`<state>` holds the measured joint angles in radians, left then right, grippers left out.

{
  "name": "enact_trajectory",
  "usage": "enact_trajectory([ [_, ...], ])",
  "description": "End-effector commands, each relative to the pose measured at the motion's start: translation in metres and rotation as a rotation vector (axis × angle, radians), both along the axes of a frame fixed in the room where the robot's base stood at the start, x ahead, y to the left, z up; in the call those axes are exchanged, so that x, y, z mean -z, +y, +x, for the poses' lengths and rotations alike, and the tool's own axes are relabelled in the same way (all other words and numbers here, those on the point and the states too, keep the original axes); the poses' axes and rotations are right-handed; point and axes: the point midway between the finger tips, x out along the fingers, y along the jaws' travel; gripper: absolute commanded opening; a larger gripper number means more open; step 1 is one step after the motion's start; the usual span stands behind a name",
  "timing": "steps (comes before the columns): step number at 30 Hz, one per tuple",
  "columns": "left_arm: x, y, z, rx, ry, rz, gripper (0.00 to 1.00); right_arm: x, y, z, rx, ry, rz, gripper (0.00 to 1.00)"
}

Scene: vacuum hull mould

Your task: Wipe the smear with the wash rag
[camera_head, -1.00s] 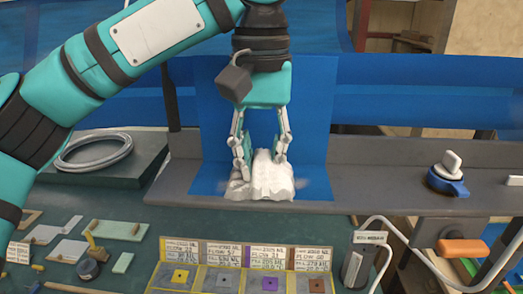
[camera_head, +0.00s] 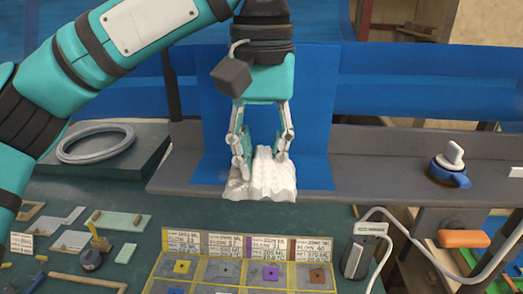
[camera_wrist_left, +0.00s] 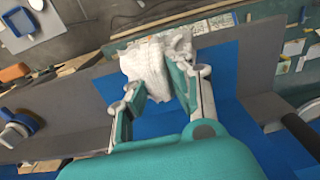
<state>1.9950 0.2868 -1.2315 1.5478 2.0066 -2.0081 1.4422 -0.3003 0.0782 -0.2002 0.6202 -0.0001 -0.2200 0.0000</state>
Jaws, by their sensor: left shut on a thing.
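The wash rag (camera_head: 272,178) is a crumpled white cloth at the front edge of the blue sheet that covers the grey ledge. My left gripper (camera_head: 262,156) points down and is shut on the rag, with cloth bunched between its fingers. In the left wrist view, the rag (camera_wrist_left: 147,66) lies at and beyond the fingertips of the left gripper (camera_wrist_left: 158,92). I cannot make out the smear; the rag and fingers hide part of the blue sheet (camera_head: 318,172). My right gripper is not in view.
A blue knob (camera_head: 449,170) and an orange handle (camera_head: 464,239) stand to the right. A coiled grey hose (camera_head: 95,145) lies at the left. Below the ledge, a labelled sample board (camera_head: 215,272) and small tools lie on the green bench.

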Motion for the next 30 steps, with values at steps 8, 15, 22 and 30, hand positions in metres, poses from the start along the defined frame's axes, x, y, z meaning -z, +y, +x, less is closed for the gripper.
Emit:
enact_trajectory([
  [8, 0.0, 0.012, 0.001, -0.002, -0.001, 0.001, 0.0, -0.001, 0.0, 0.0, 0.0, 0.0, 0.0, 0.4],
  [15, 0.0, 0.027, 0.0, -0.001, -0.001, 0.001, 0.0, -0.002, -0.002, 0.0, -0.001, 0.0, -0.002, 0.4],
  [22, 0.0, 0.029, 0.0, -0.001, 0.0, 0.001, 0.0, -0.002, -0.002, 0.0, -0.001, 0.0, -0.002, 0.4],
  [30, 0.0, 0.028, 0.005, -0.001, -0.001, 0.0, 0.0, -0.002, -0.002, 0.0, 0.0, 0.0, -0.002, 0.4],
])
